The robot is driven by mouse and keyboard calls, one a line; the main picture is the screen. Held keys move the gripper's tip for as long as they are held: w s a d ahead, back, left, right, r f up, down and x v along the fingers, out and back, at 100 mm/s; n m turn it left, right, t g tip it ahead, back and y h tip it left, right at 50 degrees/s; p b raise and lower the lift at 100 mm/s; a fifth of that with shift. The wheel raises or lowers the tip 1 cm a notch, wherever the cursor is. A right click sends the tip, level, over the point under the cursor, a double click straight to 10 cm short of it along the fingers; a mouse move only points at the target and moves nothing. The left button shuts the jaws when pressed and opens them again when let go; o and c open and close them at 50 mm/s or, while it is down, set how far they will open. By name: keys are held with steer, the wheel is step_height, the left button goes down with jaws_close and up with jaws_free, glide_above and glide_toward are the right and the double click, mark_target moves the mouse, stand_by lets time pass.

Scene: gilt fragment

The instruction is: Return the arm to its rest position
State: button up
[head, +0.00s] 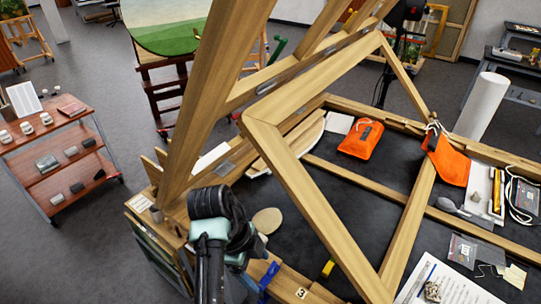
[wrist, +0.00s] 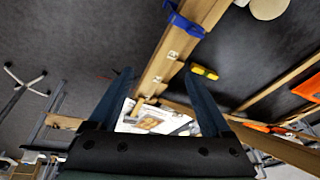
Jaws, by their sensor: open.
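My arm (head: 212,240) rises at the bottom centre of the head view, beside the wooden frame's near left corner. My gripper (wrist: 158,72) shows in the wrist view with its two dark blue fingers spread wide apart. I see nothing held between them. A wooden rail (wrist: 178,45) with a blue clamp (wrist: 186,20) shows beyond the fingers. I cannot make out the fingertips in the head view.
Large wooden beams (head: 215,95) stand over a dark worktable (head: 310,225). Orange pouches (head: 361,139) and a paper sheet (head: 450,283) lie there. A blue clamp (head: 268,280) grips the front edge. A reddish shelf cart (head: 62,155) stands left, with open floor between.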

steer(key=w+d+r+n+t+y, duration=0.15)
steer(key=w+r+n+t, duration=0.25)
steer(key=r+n+t, duration=0.65)
steer(key=w+d+r+n+t+y, duration=0.15)
steer(key=w+r+n+t, duration=0.35)
steer(key=r, duration=1)
steer(key=s+r+n+t+b, duration=0.2)
steer(key=s+r+t, duration=0.3)
steer(key=r, duration=0.8)
steer(key=s+r+n+t+b, duration=0.3)
steer(key=s+r+t, duration=0.3)
steer(key=s+r, duration=0.6)
step_height(320, 180, up, 3)
steer(key=shift+s+f+n+b, duration=0.25)
steer(key=shift+n+b, duration=0.1)
steer(key=shift+b, duration=0.3)
steer(key=shift+w+t, duration=0.1)
steer(key=shift+t, duration=0.15)
